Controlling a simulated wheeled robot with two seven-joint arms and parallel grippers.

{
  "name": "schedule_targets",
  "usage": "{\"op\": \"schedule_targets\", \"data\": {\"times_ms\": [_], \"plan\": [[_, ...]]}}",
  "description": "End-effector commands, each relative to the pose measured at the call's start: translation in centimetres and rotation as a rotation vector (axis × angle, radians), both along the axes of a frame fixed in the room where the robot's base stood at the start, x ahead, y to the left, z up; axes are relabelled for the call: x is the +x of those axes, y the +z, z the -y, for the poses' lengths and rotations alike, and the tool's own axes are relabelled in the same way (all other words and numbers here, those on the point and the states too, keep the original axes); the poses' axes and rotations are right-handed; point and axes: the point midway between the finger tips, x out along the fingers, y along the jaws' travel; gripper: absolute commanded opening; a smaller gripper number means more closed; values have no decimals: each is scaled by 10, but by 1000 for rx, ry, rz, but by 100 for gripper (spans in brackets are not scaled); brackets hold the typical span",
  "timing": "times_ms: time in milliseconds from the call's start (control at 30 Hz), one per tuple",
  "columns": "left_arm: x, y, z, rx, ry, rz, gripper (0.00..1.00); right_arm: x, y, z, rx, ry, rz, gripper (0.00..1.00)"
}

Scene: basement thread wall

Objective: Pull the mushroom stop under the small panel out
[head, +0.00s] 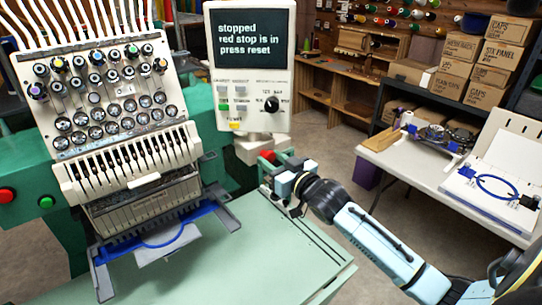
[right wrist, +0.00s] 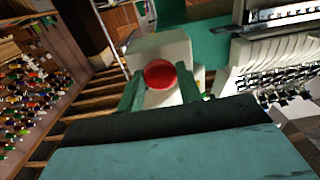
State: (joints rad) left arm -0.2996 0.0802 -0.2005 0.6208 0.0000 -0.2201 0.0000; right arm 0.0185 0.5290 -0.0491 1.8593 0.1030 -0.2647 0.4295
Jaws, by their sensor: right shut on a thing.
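The red mushroom stop (right wrist: 160,74) sits on a cream box under the small panel (head: 252,65). In the head view a bit of its red head (head: 267,156) shows beside my gripper. My right gripper (head: 276,160) is at the stop. In the right wrist view its two green fingers (right wrist: 161,88) stand on either side of the red head, shut on it. The panel's screen reads "stopped, red stop is in, press reset". My left gripper is not in view.
The embroidery machine head (head: 110,110) stands to the left, with a hoop below it. Another red button (head: 6,195) and a green one sit at far left. The pale green table (head: 250,250) is clear. A side table (head: 400,165) with hoops stands at right.

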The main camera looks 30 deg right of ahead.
Motion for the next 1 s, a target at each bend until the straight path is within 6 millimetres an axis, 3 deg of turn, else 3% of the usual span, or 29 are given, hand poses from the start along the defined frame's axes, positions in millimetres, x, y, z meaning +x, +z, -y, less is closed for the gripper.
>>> {"op": "schedule_targets", "data": {"times_ms": [200, 233, 367, 767, 1000], "plan": [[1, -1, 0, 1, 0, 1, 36, -1, -3, -1, 1, 1, -5, 0], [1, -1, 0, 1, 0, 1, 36, -1, -3, -1, 1, 1, -5, 39], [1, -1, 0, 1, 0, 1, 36, -1, -3, 0, 1, 1, -4, 56], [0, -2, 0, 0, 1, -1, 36, -6, -2, 0, 1, 0, -2, 57], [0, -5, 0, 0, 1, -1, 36, -42, -4, 3, 1, 1, -6, 57]]}}
